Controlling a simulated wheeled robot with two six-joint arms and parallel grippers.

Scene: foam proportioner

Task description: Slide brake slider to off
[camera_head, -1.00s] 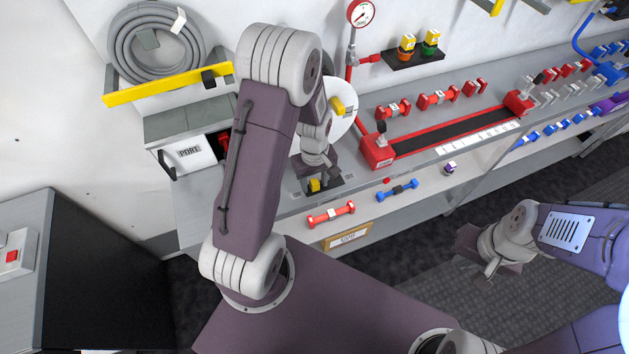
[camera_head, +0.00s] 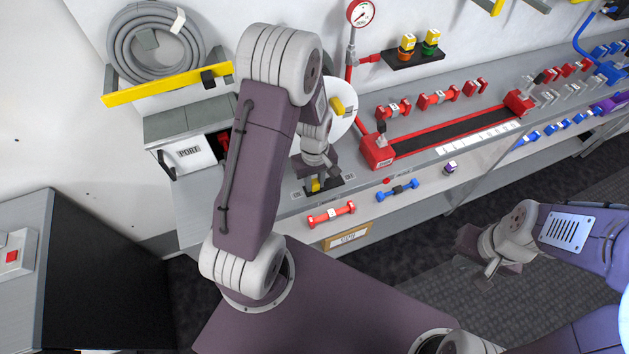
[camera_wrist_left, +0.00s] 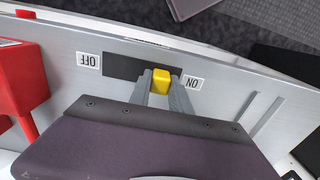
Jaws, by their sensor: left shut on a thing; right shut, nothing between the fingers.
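The brake slider has a yellow knob (camera_wrist_left: 161,80) in a dark slot (camera_wrist_left: 122,68) on a grey panel. In the left wrist view, the OFF label (camera_wrist_left: 88,60) is at the slot's left end and the ON label (camera_wrist_left: 193,82) at its right end. The knob stands near the ON end. My left gripper (camera_wrist_left: 160,86) is shut on the knob, one finger on each side. In the head view, the knob (camera_head: 316,185) shows small below my left gripper (camera_head: 315,183), with dark slot to its right. My right gripper (camera_head: 487,268) is shut and empty, away at the lower right.
A red box (camera_head: 377,151) with a long black track stands right of the slider. Red (camera_head: 331,214) and blue (camera_head: 398,190) dumbbell-shaped handles sit on the front face. A PORT drawer (camera_head: 187,155) is at the left. A red part (camera_wrist_left: 25,70) is beyond the OFF label.

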